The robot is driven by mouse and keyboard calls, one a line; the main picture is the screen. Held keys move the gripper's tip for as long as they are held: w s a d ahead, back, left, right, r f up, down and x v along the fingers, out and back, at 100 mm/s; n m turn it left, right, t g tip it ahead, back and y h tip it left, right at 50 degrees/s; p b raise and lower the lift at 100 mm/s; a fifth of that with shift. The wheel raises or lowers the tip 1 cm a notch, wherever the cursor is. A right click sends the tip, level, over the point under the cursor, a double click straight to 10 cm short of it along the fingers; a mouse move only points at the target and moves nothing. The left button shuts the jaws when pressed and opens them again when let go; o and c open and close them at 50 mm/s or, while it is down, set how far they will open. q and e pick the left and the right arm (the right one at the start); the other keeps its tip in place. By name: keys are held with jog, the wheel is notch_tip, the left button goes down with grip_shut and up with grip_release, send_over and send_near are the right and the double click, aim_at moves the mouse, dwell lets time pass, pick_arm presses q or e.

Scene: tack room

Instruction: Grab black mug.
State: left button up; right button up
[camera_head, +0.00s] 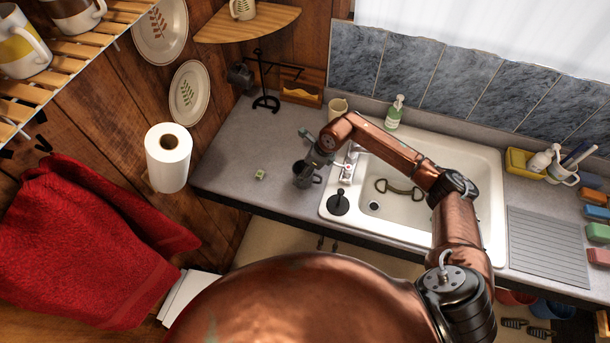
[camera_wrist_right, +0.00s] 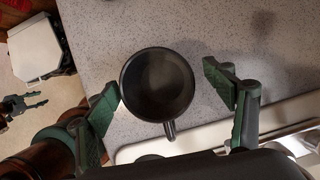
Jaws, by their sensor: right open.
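The black mug (camera_head: 303,176) stands upright on the grey counter (camera_head: 232,160), just left of the sink. In the right wrist view the mug (camera_wrist_right: 157,86) is seen from above, its handle pointing to the bottom of the picture. My right gripper (camera_head: 314,151) is over the mug, partly hiding it in the head view. Its two fingers (camera_wrist_right: 160,84) are open on either side of the mug, with a clear gap on the right and a small one on the left. A small dark claw at the wrist view's left edge may be my left gripper (camera_wrist_right: 22,104); its state is unclear.
The sink (camera_head: 408,205) with a black plug (camera_head: 338,203) lies right of the mug. A small green item (camera_head: 260,174) lies to its left. A black mug stand (camera_head: 266,100), a cream cup (camera_head: 338,108) and a soap bottle (camera_head: 395,113) stand behind. A paper roll (camera_head: 168,160) is at left.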

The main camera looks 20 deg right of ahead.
jog(key=p+x, duration=0.1)
jog(key=x, duration=0.2)
jog(key=shift+s+a+f, duration=0.1)
jog(key=shift+a+f, duration=0.05)
jog(key=shift+f, duration=0.15)
jog(key=shift+a+f, duration=0.1)
jog(key=shift+f, duration=0.3)
pick_arm(q)
jog(key=shift+w+r, duration=0.65)
jog(key=shift+r, duration=0.3)
jog(key=shift+s+a, duration=0.1)
jog(key=shift+s, duration=0.15)
pick_arm(e)
jog(key=c, duration=1.5)
jog(key=shift+c, duration=0.2)
jog(key=shift+r, duration=0.1)
